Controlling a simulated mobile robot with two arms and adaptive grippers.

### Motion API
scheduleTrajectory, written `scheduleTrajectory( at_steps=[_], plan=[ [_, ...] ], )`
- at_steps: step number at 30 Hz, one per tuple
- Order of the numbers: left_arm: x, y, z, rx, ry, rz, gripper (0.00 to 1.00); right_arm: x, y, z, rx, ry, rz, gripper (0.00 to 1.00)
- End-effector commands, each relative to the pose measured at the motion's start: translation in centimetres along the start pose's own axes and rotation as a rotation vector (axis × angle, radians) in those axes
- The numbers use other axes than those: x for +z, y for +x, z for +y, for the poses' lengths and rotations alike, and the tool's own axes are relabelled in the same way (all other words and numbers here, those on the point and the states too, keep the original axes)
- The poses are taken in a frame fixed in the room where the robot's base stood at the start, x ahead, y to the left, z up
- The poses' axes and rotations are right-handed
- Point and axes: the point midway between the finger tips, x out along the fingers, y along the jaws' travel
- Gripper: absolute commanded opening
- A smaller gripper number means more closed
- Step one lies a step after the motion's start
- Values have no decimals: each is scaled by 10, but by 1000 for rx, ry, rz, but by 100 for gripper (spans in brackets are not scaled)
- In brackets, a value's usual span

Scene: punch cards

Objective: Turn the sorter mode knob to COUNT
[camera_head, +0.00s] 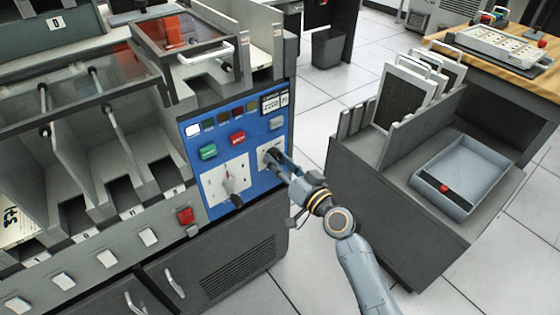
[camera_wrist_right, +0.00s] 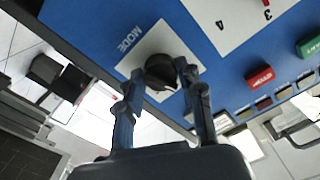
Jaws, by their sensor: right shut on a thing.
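The black mode knob (camera_wrist_right: 160,72) sits on a white plate marked MODE (camera_wrist_right: 130,42) on the blue sorter panel (camera_head: 257,181). My right gripper (camera_head: 275,160) reaches the panel from the lower right in the head view. In the right wrist view the gripper's (camera_wrist_right: 159,76) two fingers stand on either side of the knob, shut on it. The fingers partly cover the knob in the head view. Its pointer and the position labels cannot be read. My left gripper is not in view.
A larger white dial plate (camera_head: 214,184), a green button (camera_head: 208,152) and a red STOP button (camera_head: 238,138) lie beside the knob on the panel. A grey cart (camera_head: 345,165) with a tray (camera_head: 427,193) stands to the right, across a strip of free floor.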

Motion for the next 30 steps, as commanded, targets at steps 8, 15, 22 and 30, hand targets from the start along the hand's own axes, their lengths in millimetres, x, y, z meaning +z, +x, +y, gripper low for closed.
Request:
scheduleTrajectory(
  at_steps=[8,15,22,30],
  plan=[
    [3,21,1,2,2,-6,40,-2,0,-1,1,263,0,6],
    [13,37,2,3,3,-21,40,-1,0,-1,1,491,0,6],
    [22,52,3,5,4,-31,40,-2,0,-1,1,709,1,6],
    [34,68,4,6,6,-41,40,-2,0,-2,1,924,2,6]
  ],
)
